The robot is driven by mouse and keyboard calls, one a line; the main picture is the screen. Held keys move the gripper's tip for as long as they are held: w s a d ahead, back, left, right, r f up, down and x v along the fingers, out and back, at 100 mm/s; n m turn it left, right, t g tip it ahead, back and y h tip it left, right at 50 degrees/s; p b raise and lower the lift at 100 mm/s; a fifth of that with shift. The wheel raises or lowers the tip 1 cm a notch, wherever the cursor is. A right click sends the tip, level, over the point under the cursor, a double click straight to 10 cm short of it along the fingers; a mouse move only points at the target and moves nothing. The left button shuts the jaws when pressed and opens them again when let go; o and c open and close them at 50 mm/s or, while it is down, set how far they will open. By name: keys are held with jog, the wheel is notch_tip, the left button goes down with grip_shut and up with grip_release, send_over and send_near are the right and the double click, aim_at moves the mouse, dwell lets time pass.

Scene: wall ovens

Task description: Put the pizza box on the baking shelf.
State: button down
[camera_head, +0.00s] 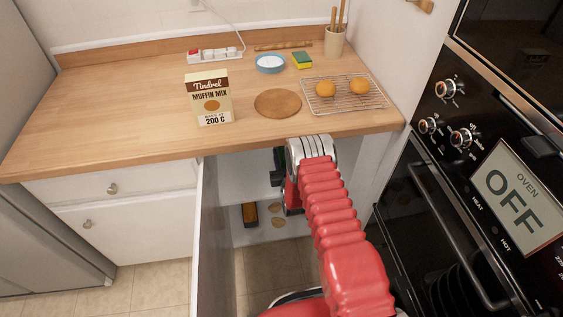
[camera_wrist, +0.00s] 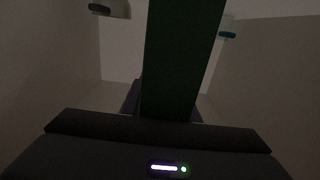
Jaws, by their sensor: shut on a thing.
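My gripper (camera_head: 279,178) is inside the open cabinet under the counter, mostly hidden behind my red arm. In the wrist view, a dark green, straight-edged thing (camera_wrist: 182,65) stands up from between the jaws, and my gripper is shut on it. It may be the pizza box, but it is too dark to read any print. Its lower end is hidden by the gripper's dark body. The head view shows only a small dark part beside my arm. A baking shelf cannot be made out; the black oven (camera_head: 418,203) at the right is closed.
The cabinet door (camera_head: 210,245) stands open left of my arm. A brown item (camera_head: 250,214) and small round things lie on the cabinet's lower shelf. On the counter are a muffin mix box (camera_head: 209,98), a round board (camera_head: 278,103) and a wire rack (camera_head: 345,100). The oven sign (camera_head: 517,197) reads OFF.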

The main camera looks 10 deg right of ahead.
jog(key=shift+f, duration=2.05)
jog(key=c, duration=1.4)
grip_release()
jog(key=shift+f, duration=0.15)
jog(key=shift+o, duration=0.2)
jog(key=s, duration=1.2)
